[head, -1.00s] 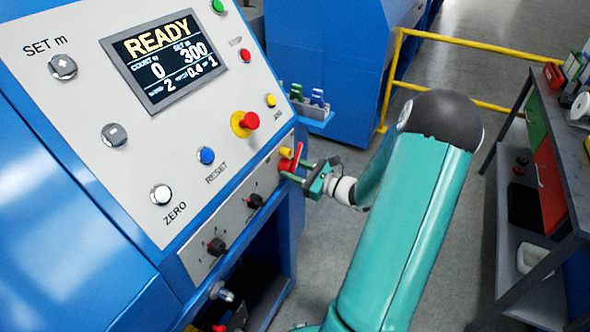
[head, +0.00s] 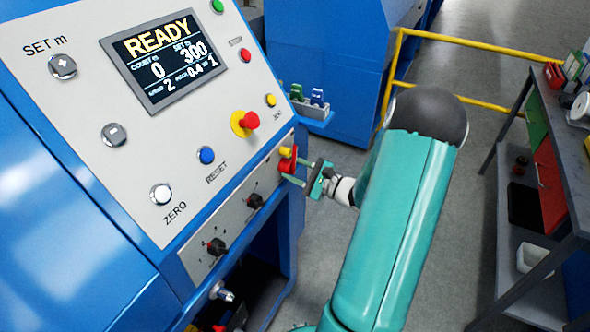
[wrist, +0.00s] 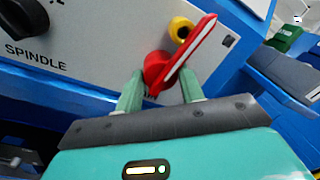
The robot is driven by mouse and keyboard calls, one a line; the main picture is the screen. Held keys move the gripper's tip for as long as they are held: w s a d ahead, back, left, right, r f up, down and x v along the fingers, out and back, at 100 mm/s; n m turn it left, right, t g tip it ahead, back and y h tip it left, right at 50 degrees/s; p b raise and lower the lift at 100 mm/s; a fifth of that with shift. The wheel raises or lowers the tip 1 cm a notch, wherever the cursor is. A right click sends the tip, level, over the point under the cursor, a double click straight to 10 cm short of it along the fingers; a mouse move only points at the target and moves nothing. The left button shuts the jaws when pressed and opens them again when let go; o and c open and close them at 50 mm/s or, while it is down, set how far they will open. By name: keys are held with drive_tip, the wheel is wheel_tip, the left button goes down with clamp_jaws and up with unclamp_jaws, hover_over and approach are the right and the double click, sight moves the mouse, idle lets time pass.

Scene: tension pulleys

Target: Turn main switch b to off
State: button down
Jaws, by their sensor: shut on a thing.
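The red rotary switch (head: 288,165) is on the lower panel of the blue machine, at the panel's right end. Its red handle (wrist: 187,53) with a white stripe shows large in the wrist view, slanting up to the right. A yellow part (wrist: 181,28) is just beside it. My gripper (head: 291,173) reaches it from the right. In the wrist view the green fingers of my gripper (wrist: 160,88) are on either side of the handle's lower part, shut on it. The label under the switch is mostly hidden by the fingers.
Two black knobs (head: 255,201) sit left of the switch on the same panel. A red emergency button (head: 250,120) on a yellow base is above. A small holder with coloured clips (head: 312,104) juts out behind. A grey workbench (head: 562,160) stands at right; open floor lies between.

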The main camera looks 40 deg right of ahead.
drive_tip(key=n, duration=0.6)
drive_tip(key=shift+n, duration=0.4)
drive_tip(key=n+y, duration=0.1)
drive_tip(key=n, duration=0.4)
drive_tip(key=shift+f+n, duration=0.1)
drive_tip(key=shift+n, duration=0.6)
drive_tip(key=shift+a, duration=0.1)
drive_tip(key=c, duration=0.9)
unclamp_jaws()
